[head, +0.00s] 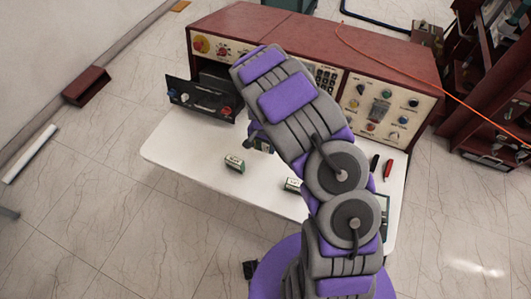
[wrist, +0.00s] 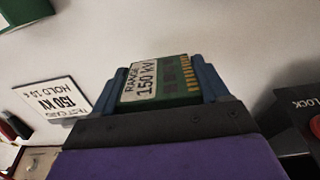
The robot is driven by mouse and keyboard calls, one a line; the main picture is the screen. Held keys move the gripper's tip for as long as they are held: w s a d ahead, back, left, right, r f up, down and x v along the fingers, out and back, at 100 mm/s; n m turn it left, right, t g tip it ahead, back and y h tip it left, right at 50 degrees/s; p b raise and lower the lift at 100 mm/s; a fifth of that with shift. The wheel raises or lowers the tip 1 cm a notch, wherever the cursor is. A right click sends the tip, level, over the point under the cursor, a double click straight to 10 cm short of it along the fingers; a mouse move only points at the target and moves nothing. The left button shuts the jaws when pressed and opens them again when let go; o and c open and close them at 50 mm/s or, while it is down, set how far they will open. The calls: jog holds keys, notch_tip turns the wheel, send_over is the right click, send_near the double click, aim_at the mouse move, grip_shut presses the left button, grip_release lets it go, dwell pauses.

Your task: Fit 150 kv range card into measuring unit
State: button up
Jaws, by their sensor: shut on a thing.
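My gripper (wrist: 157,82) is shut on the 150 kV range card (wrist: 140,88). The card is green, with a white "RANGE 150 KV" label and a row of gold contacts, and sits between the two blue fingers. In the head view my gripper (head: 260,142) is over the white table, just in front of the console; the held card is hidden there by my arm. A black panel with knobs (head: 203,98), apparently the front of the measuring unit, stands out from the console's left side, with a dark opening behind it. My arm hides the console's middle.
Two small green blocks, one at left (head: 234,163) and one partly behind my arm (head: 292,185), lie on the white table (head: 190,155). Red and black pens (head: 387,169) lie at right. The table's left part is clear.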

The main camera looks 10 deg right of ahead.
aim_at(263, 156)
jog(key=shift+f+b, duration=0.5)
jog(key=shift+f, duration=2.05)
jog(key=shift+f, duration=0.1)
jog(key=o, duration=1.1)
